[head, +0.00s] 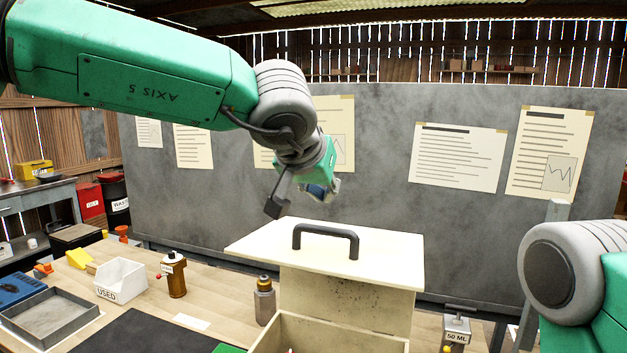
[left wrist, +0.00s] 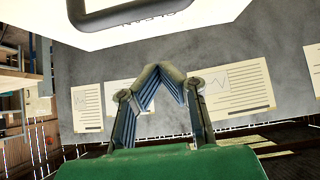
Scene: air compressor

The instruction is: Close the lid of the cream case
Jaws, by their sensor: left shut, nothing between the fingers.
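The cream case (head: 330,335) stands at the bottom centre of the head view, its front cut off by the frame. Its lid (head: 385,260) is raised, with a black handle (head: 326,232) on top, and the open box shows below it. Part of the lid (left wrist: 215,15) and the handle (left wrist: 120,18) also show at the top of the left wrist view. My left gripper (head: 322,196) is above and behind the lid's far edge, apart from it. Its fingertips (left wrist: 162,72) meet, empty. Only a link of my right arm shows; its gripper is out of view.
A grey panel (head: 380,110) with pinned papers stands behind the table. On the table's left are a white USED bin (head: 121,282), a brown bottle (head: 174,275) and a grey tray (head: 75,327). A grey bottle (head: 265,303) stands close left of the case; a 50 ML item (head: 456,330) is at right.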

